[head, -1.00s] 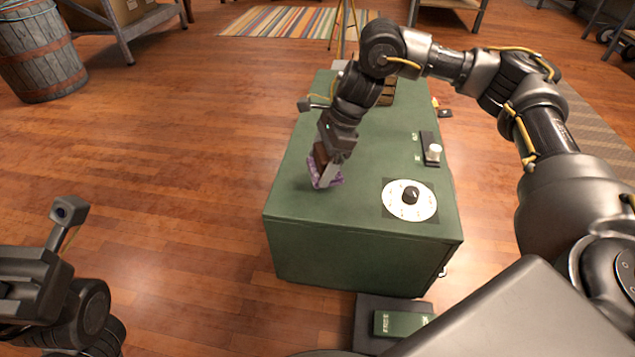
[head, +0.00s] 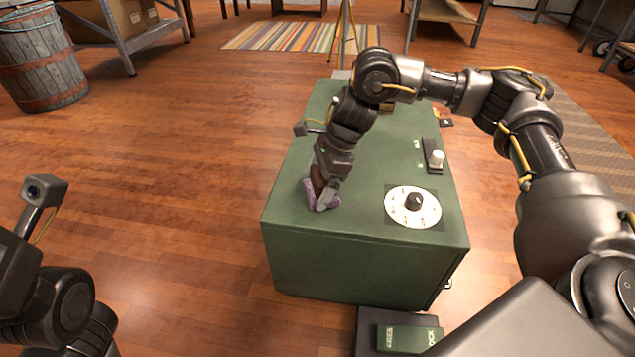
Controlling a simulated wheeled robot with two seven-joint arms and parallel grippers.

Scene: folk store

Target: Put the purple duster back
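The purple duster (head: 309,192) is at the left front part of the green cabinet's top (head: 300,218). Its purple part shows on both sides of my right gripper's fingers, with a brown part above it. My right gripper (head: 325,196) points down and is shut on the duster, at or just above the cabinet top; I cannot tell if the duster touches it. The fingers hide part of the duster. My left arm is at the lower left, away from the cabinet, and its fingertips are out of view.
On the cabinet top are a white dial (head: 412,208) right of the duster and a switch with a white knob (head: 434,157). A green box (head: 408,338) lies at the cabinet's foot. A barrel (head: 38,62) stands far left. The floor left of the cabinet is clear.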

